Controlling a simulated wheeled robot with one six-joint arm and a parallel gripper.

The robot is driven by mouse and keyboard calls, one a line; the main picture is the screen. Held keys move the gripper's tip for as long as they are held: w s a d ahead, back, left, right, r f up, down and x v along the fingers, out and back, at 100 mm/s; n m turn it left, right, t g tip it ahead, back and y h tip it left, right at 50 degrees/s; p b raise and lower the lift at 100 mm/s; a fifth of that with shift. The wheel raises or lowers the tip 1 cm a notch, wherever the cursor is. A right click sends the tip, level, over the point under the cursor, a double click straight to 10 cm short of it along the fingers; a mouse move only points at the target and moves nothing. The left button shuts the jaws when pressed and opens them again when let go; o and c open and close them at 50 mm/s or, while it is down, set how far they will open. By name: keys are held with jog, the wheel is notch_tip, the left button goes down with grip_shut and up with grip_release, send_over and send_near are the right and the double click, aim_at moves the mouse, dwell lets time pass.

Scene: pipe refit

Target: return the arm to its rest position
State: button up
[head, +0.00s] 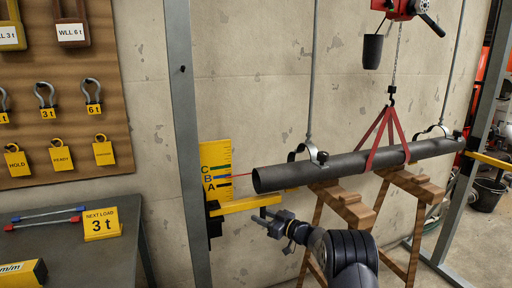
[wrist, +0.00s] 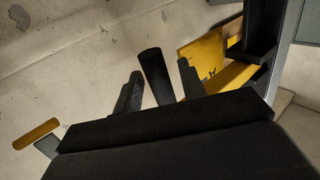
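My gripper (head: 268,222) is at the end of my arm, below and in front of the open left end of the dark pipe (head: 360,162). In the wrist view its two fingers (wrist: 160,85) stand apart. A dark cylinder (wrist: 157,77) shows between them with gaps on both sides; I cannot tell whether it is part of the pipe or how far off it is. In the head view nothing is seen held. My arm reaches up from the bottom edge, bent at a dark ribbed joint.
The pipe lies by two wooden trestles (head: 345,205), with clamps on hanging rods and a red sling (head: 388,140). A yellow gauge (head: 217,170) and its bracket (head: 245,204) stand left of the pipe end, beside a grey post (head: 187,130). A grey table (head: 70,250) is at left.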

jog(key=shift+d, duration=0.3)
jog(key=v, duration=1.1)
jog(key=x, duration=1.1)
jog(key=shift+a+f, duration=0.1)
jog(key=shift+a, duration=0.2)
jog(key=shift+a+f+b, duration=0.15)
jog(key=shift+a+b, duration=0.05)
jog(key=shift+b, duration=0.15)
jog(key=shift+s+d+r+m+t+h+b, duration=0.1)
jog(key=shift+s+d+m+t+h+b, duration=0.15)
jog(key=shift+s+m+t+h+b, duration=0.2)
jog(key=shift+s+d+r+m+t+h+b, duration=0.1)
jog(key=shift+s+d+m+t+h+b, duration=0.2)
jog(key=shift+s, duration=0.25)
jog(key=shift+r, duration=0.1)
